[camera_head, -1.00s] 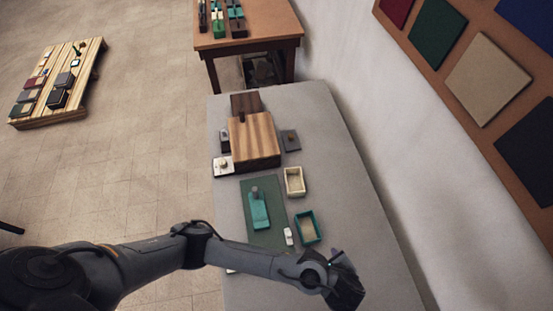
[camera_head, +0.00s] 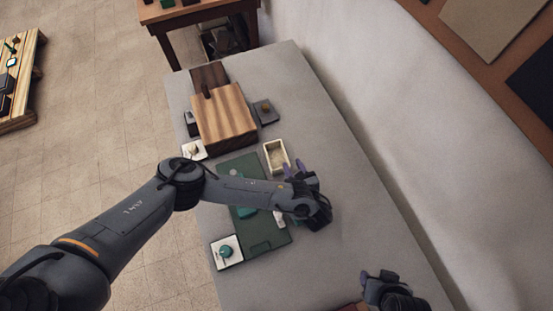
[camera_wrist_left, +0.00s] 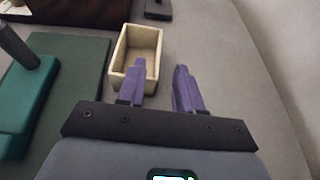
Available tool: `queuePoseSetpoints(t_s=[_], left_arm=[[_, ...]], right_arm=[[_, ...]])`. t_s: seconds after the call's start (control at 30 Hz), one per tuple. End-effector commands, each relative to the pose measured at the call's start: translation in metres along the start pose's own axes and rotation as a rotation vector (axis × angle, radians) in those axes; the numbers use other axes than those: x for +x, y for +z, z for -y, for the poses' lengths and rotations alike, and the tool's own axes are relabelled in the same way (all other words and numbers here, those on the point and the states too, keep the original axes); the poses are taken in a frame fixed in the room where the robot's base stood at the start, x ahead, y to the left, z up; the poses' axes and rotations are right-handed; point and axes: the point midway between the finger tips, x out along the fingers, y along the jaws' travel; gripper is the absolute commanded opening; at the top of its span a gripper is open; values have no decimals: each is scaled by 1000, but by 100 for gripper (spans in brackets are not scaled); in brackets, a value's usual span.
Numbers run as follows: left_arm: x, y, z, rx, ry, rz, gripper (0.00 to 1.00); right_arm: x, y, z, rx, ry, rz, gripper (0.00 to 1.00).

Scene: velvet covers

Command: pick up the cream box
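The cream box (camera_head: 270,147) is a small open-topped box with nothing visible inside, on the grey table beside the green mat. It also shows in the left wrist view (camera_wrist_left: 152,43), upright in front of my fingers. My left gripper (camera_head: 295,167) is open and empty at the near end of the box. In the left wrist view my left gripper (camera_wrist_left: 161,78) has its purple fingers apart. The left finger overlaps the box's near wall and the right finger is to the right of the box; contact cannot be told. My right gripper (camera_head: 392,292) is at the lower right, its fingers unclear.
A green mat (camera_head: 275,237) with a teal tool (camera_wrist_left: 26,105) lies left of the box. A striped wooden block (camera_head: 223,115) and a dark grey piece (camera_head: 265,112) stand beyond it. A white tile (camera_head: 227,251) lies at the near left. The table's right side is clear.

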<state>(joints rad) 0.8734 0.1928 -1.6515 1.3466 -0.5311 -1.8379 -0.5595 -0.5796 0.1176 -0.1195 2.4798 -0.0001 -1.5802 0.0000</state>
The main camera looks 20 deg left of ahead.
Motion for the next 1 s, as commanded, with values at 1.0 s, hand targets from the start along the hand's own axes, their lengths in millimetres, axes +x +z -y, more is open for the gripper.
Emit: queuePoseSetpoints(t_s=[1.0], left_arm=[[83,-4,0,-3,-1,-4,35]], right_arm=[[13,4,0,-4,2,1,46]])
